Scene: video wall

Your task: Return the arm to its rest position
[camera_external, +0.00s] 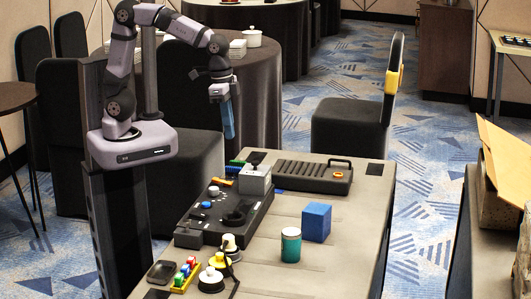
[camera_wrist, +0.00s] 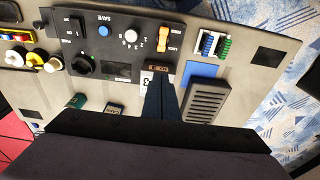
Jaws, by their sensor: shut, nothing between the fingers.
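My gripper (camera_external: 229,135) hangs from my raised arm at the upper middle of the external view, fingers pointing down. It is above and behind the far left end of the grey table (camera_external: 350,225), apart from everything on it. The fingers are together with nothing between them. In the wrist view my gripper (camera_wrist: 160,80) shows as dark, closed fingers. They cover part of a small grey box and the black control panel (camera_wrist: 118,42). The same grey box (camera_external: 255,180) stands on the panel in the external view.
On the table are a blue cube (camera_external: 317,222), a teal cup (camera_external: 291,245), a black ribbed case (camera_external: 305,175), white and yellow knobs (camera_external: 211,279) and a tray of coloured pieces (camera_external: 186,274). A dark chair (camera_external: 348,127) stands behind. The table's right side is clear.

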